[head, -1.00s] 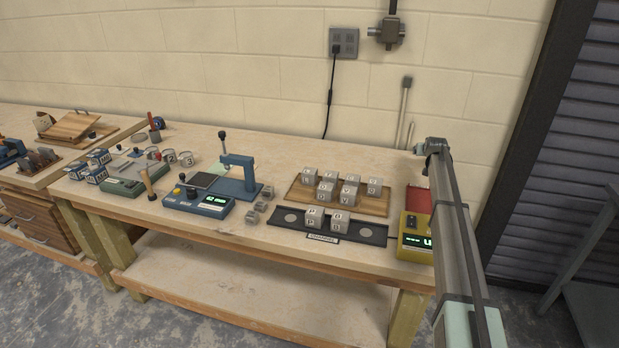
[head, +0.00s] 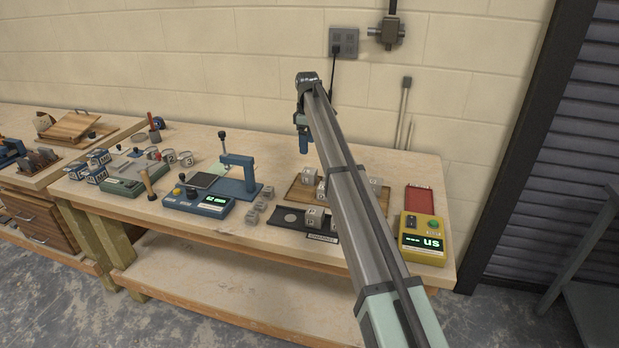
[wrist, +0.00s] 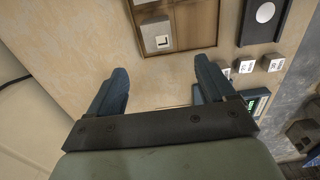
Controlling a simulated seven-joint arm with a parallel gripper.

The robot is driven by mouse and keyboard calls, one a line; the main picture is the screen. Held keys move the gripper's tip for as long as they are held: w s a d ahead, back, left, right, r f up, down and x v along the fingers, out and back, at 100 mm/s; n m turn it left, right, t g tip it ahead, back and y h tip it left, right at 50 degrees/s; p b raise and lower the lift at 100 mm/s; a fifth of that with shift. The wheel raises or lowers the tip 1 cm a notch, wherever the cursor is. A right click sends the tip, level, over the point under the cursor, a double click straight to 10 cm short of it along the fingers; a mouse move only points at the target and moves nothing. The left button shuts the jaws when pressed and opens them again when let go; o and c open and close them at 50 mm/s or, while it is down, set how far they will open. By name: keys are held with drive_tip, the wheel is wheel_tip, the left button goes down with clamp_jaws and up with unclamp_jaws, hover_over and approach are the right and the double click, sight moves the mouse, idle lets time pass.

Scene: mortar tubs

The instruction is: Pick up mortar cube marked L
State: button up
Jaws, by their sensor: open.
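Several grey mortar cubes with white letter labels stand on the wooden tray (head: 293,195) and the black tray (head: 280,222); my arm hides many of them in the head view. I cannot make out an L on any label. My gripper (head: 304,146) is raised above the bench behind the wooden tray. In the wrist view my gripper (wrist: 161,76) is open, with its blue fingers apart and nothing between them. A grey cube (wrist: 158,37) on the wooden tray (wrist: 199,24) shows ahead of the fingers; its letter is unreadable.
Small grey cubes (head: 252,217) sit between the black tray and a blue press (head: 240,180). A blue scale (head: 198,202) stands left. A yellow meter (head: 423,238) and red tray (head: 419,199) are at right.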

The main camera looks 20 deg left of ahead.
sight(309, 171)
wheel_tip(309, 171, down, 8)
drive_tip(key=shift+f, duration=0.25)
drive_tip(key=shift+w+d+f, duration=0.1)
drive_tip(key=shift+d+f, duration=0.05)
drive_tip(key=shift+f, duration=1.15)
drive_tip(key=shift+w+d+f, duration=0.1)
drive_tip(key=shift+d+f, duration=0.05)
drive_tip(key=shift+f, duration=1.15)
drive_tip(key=shift+c, duration=0.4)
drive_tip(key=c, duration=1.2)
